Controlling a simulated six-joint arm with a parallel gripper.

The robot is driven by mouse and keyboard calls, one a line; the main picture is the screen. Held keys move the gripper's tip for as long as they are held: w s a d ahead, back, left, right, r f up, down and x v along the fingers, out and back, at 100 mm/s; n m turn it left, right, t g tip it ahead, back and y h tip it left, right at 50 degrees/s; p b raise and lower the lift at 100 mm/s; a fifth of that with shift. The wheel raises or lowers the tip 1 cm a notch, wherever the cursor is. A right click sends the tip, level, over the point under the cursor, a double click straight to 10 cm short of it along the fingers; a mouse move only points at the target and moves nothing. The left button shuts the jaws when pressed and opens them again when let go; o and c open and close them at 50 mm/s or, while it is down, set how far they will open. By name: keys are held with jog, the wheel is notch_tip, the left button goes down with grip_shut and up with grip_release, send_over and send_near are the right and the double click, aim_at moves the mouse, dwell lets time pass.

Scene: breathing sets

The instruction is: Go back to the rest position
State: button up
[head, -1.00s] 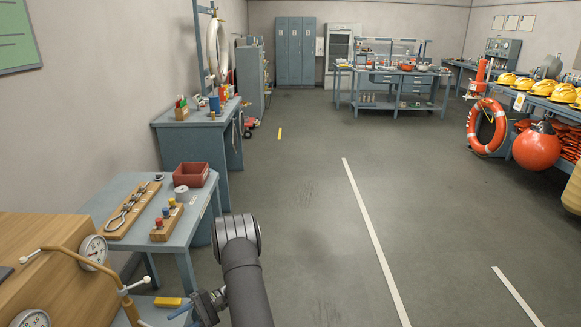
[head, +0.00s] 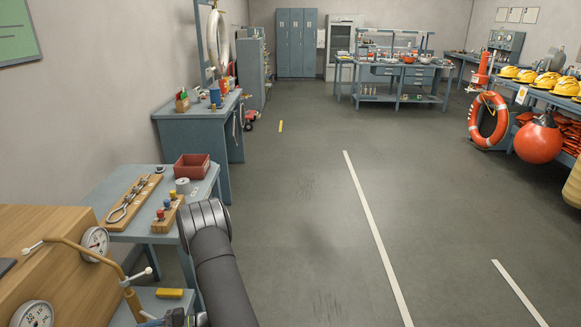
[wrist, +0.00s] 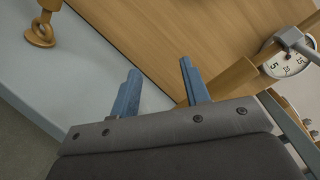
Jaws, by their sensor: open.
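My gripper (wrist: 160,90) shows in the wrist view with its two blue fingers apart and nothing between them. It is over the edge between a grey-blue bench top (wrist: 60,85) and a wooden panel (wrist: 150,35). A brass pipe and a white dial gauge (wrist: 288,62) are to the right of the fingers. In the head view my arm comes up from the bottom, and the gripper is mostly cut off by the lower edge. The wooden box (head: 50,250) with gauges (head: 95,242) and a brass pipe (head: 75,245) stands at the lower left.
A yellow block (head: 169,293) lies on the low bench near my arm. The floor (head: 290,230) to the right is clear.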

jog(key=d+m+t, duration=0.1)
jog(key=s+d+m+t, duration=0.1)
jog(key=d+t, duration=0.1)
jog(key=d+m+t, duration=0.1)
jog(key=d, duration=0.1)
jog(key=shift+s+d+t+y, duration=0.25)
jog(key=shift+t+y, duration=0.05)
dwell(0.5)
jog(key=shift+o, duration=0.2)
dwell(1.2)
jog(key=d+m+t+h, duration=0.1)
jog(key=d+m+t, duration=0.6)
jog(key=d+m, duration=0.5)
jog(key=x, duration=1.7)
jog(key=shift+s+a+f, duration=0.15)
jog(key=shift+a+f, duration=0.1)
grip_shut()
